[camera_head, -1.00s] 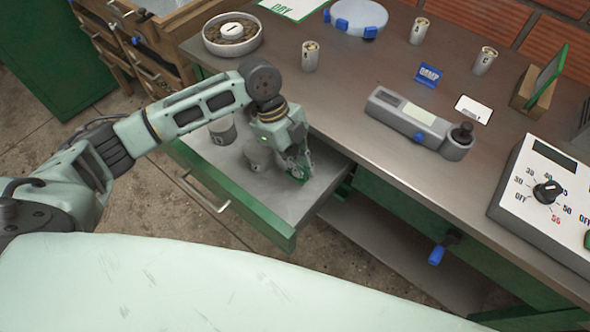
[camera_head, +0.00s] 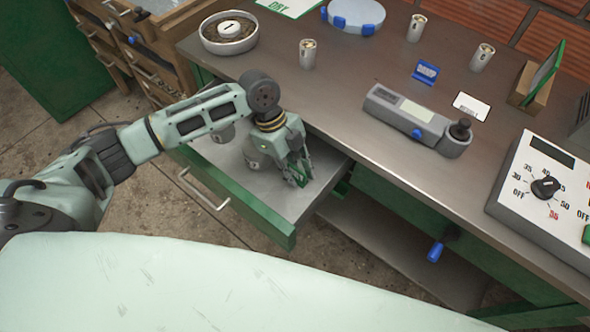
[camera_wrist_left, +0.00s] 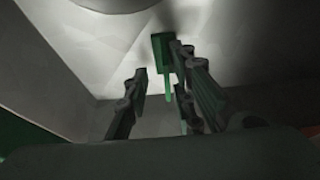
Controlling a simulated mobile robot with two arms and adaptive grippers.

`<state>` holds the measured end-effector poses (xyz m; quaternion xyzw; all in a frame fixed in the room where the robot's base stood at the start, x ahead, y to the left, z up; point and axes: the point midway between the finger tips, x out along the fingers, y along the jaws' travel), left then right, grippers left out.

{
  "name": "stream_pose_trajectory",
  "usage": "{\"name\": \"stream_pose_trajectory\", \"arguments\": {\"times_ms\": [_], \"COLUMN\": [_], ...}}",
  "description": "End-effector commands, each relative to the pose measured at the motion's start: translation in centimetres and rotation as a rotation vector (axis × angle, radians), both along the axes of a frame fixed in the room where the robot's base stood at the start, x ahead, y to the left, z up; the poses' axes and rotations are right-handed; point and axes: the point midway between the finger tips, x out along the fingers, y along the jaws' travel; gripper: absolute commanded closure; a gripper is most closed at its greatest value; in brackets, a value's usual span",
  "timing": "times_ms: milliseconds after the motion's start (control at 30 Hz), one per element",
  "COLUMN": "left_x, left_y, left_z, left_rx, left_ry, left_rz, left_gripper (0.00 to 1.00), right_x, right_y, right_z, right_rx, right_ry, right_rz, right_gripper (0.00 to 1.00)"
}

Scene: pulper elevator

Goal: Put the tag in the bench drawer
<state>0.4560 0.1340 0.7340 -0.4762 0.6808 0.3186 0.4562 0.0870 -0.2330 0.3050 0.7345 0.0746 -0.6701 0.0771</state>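The bench drawer (camera_head: 222,160) is pulled out, with a green front and grey floor. My left gripper (camera_head: 299,182) is low inside it, near its right end, pointing down. In the left wrist view its two fingers (camera_wrist_left: 161,78) are apart. A small green piece with a thin stem, which looks like the tag (camera_wrist_left: 162,50), shows between and beyond the fingertips, close to the right finger. I cannot tell whether it touches that finger or rests on the drawer floor. In the head view the fingers mostly hide it. My right gripper is not in view.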

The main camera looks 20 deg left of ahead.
Motion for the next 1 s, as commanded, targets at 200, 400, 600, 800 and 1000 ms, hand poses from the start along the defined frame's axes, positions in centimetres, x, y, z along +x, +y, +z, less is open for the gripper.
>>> {"name": "stream_pose_trajectory", "arguments": {"times_ms": [200, 400, 600, 800, 1000], "left_x": [0.0, 0.5, 1.0, 1.5, 1.6], "left_y": [0.0, 1.1, 2.7, 3.8, 4.3], "left_z": [0.3, 2.9, 7.0, 10.1, 11.3], "left_rx": [0.001, 0.001, 0.001, 0.001, 0.0], "left_ry": [0.0, -0.004, -0.003, -0.001, 0.001], "left_rz": [0.0, 0.002, 0.001, 0.001, 0.001], "left_gripper": [0.77, 0.77, 0.77, 0.77, 0.77], "right_x": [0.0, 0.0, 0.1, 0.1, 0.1], "right_y": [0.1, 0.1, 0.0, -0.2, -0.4], "right_z": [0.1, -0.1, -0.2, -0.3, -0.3], "right_rx": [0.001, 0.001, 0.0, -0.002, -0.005], "right_ry": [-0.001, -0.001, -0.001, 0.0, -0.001], "right_rz": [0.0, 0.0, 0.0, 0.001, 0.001], "right_gripper": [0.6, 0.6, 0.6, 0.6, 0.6]}}
